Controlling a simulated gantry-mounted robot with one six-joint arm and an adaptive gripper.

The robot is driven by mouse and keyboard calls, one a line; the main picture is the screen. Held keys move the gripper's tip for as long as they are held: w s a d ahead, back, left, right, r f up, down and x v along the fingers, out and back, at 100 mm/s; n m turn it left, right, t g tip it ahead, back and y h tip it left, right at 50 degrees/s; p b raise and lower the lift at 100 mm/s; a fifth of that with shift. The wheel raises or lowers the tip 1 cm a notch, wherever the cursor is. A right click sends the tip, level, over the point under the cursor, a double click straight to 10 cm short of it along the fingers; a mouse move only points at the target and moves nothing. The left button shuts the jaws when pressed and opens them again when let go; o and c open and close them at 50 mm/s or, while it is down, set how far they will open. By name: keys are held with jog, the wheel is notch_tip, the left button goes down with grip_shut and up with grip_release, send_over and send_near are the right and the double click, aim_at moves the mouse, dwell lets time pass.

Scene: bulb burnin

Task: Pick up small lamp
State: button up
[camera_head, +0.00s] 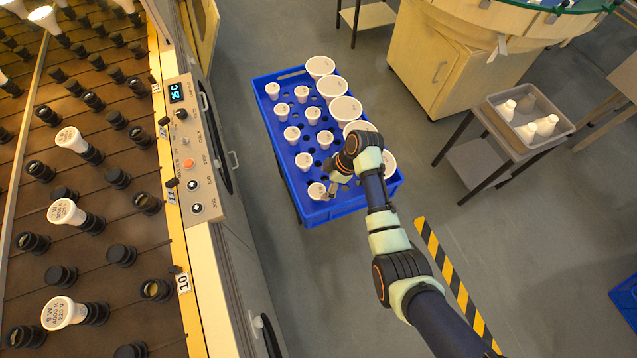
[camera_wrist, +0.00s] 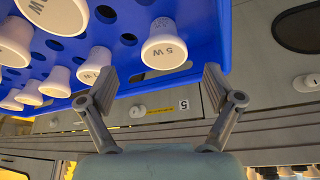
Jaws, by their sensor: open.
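Small white lamps stand in holes of a blue crate (camera_head: 335,212), in rows along its left part. The nearest small lamp (camera_head: 317,190) is at the crate's front left corner. In the wrist view a lamp marked "5 W" (camera_wrist: 165,47) stands close ahead, roughly between the fingertips and a little beyond them. My gripper (camera_head: 331,190) is just right of the front corner lamp. In the wrist view my gripper (camera_wrist: 163,82) is open with its fingers spread, and nothing is held. My arm hides part of the crate's right front.
Larger wide lamps (camera_head: 345,109) fill the crate's right side. The burn-in rack (camera_head: 120,210) with black sockets and a control panel (camera_head: 190,145) stands at left. A grey tray (camera_head: 530,120) with several white lamps sits on a side table at right. Floor between is clear.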

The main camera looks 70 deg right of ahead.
aim_at(318, 191)
jog(key=shift+w+a+f, duration=0.25)
jog(key=shift+a+f, duration=0.05)
jog(key=shift+f, duration=0.2)
jog(key=b+x, duration=0.3)
jog(key=x, duration=0.1)
jog(key=shift+f, duration=0.15)
jog(key=shift+w+a+f+b, duration=0.2)
jog(key=shift+f+b, duration=0.1)
jog(key=shift+b, duration=0.1)
jog(key=shift+d+r, duration=0.1)
jog(key=shift+r, duration=0.05)
jog(key=c, duration=1.3)
